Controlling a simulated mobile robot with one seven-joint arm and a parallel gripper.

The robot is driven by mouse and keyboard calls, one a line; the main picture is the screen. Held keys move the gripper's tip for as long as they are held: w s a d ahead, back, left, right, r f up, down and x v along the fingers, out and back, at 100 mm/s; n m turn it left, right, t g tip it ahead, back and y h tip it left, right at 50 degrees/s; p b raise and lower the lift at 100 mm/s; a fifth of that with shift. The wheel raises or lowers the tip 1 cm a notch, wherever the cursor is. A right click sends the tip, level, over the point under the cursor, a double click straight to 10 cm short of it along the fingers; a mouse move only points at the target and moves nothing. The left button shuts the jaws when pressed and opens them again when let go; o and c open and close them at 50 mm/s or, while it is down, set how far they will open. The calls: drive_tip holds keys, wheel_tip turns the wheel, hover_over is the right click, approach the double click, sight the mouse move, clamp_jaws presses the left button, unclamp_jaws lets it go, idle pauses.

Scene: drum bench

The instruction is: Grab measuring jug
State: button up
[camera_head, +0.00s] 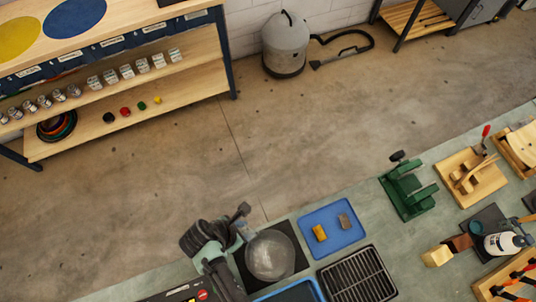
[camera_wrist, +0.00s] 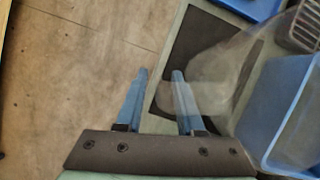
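The measuring jug (camera_head: 270,255) is a clear, see-through vessel on a dark mat (camera_head: 298,240) near the bench edge, partly behind my arm in the head view. In the wrist view the jug (camera_wrist: 235,85) shows as a faint, blurred transparent shape right of my fingers. The jug's handle is not clear.
A blue tray (camera_head: 345,216) with two small blocks lies right of the jug. A black rack (camera_head: 357,277) and a blue bin (camera_head: 292,292) are in front; the bin also shows in the wrist view (camera_wrist: 268,100). A green vise (camera_head: 407,190) stands farther right.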

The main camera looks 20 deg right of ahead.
clamp_jaws()
idle(1.2)
